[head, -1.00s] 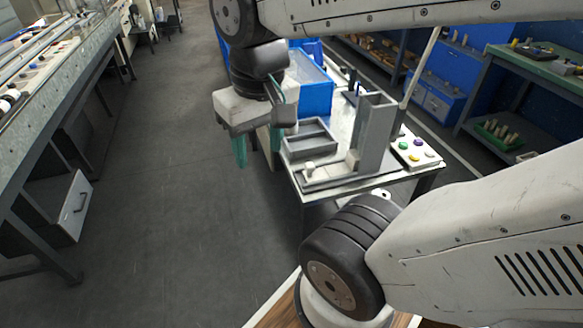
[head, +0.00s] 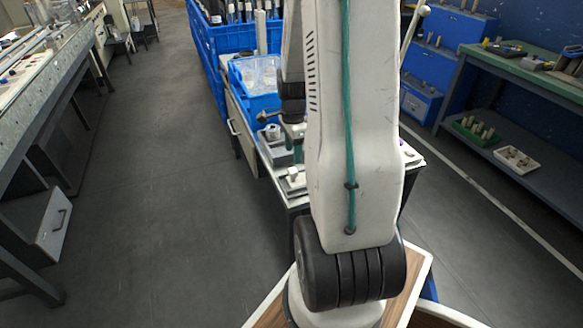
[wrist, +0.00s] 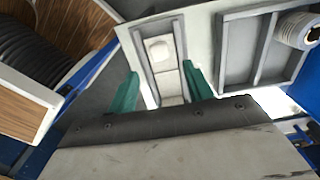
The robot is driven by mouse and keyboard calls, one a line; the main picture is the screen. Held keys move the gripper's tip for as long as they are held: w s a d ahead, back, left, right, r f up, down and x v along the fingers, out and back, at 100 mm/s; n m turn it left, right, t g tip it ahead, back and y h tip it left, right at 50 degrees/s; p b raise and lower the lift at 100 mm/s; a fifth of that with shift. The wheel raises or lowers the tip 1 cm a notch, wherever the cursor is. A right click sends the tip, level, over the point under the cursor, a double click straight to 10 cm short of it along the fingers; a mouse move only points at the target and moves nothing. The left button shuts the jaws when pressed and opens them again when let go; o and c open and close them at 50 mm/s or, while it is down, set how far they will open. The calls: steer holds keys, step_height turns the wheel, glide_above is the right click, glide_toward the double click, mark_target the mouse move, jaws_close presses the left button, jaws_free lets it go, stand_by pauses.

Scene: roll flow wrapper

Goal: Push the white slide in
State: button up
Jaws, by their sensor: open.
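The white slide (wrist: 159,50), with a raised white knob, sits in a narrow grey channel on a pale plate in the wrist view. Its knob also shows at the table's near edge in the head view (head: 293,174). My gripper (wrist: 162,88) is open, its teal fingers apart on either side of the channel, with nothing held between them. In the head view my arm hides most of the gripper and the right part of the fixture. I cannot tell whether a finger touches the slide.
A grey tray with compartments (wrist: 235,50) lies right of the channel, with a white roll (wrist: 298,27) at its right end. A green-topped bench (head: 535,72) is at the right. The floor at left is clear.

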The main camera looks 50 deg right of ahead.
mark_target(293, 170)
step_height(293, 170, down, 8)
steer(key=shift+r, duration=0.25)
